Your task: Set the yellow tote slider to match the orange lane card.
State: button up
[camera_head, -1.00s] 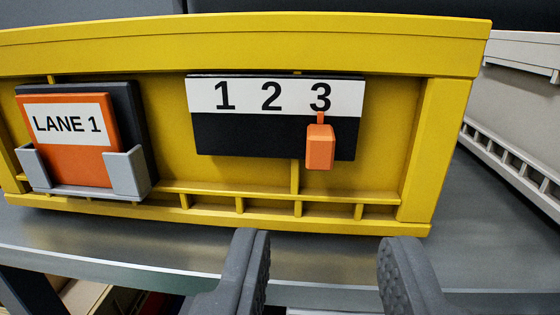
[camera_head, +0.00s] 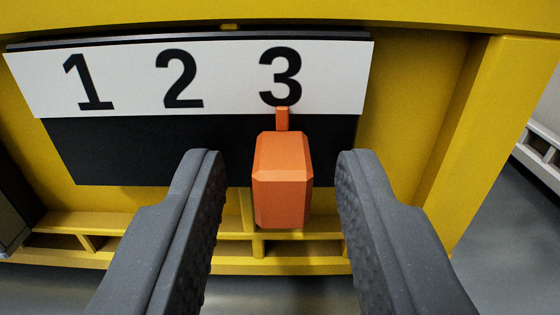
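The yellow tote (camera_head: 410,110) fills the view, its front wall facing me. On it is a black and white number plate (camera_head: 125,75) marked 1, 2 and 3. The orange slider (camera_head: 282,180) sits under the 3, its pointer at that number. My gripper (camera_head: 275,165) is open, with one dark finger to the left of the slider and one to the right. Gaps show between the slider and both fingers. The orange lane card is out of view now; it read LANE 1 in the earlier frame.
A dark and grey piece, apparently the card holder's edge (camera_head: 12,215), shows at the far left. A pale grey tote (camera_head: 540,140) stands at the right. A yellow ribbed ledge (camera_head: 290,250) runs below the slider.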

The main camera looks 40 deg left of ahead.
aim_at(122, 155)
jog(key=c, duration=0.6)
jog(key=shift+o, duration=0.2)
jog(key=shift+s+a+b, duration=0.4)
jog(key=shift+s+a, duration=0.15)
jog(key=shift+a, duration=0.25)
jog(key=shift+s+a+b, duration=0.45)
jog(key=shift+s+a, duration=0.15)
jog(key=shift+a, duration=0.2)
jog(key=shift+s+a+b, duration=0.4)
jog(key=shift+s+a, duration=0.15)
jog(key=shift+a, duration=0.25)
dwell(0.9)
dwell(0.4)
jog(key=o, duration=0.6)
jog(key=shift+c, duration=0.2)
jog(key=shift+s, duration=0.1)
jog(key=v, duration=0.7)
jog(key=shift+p, duration=0.3)
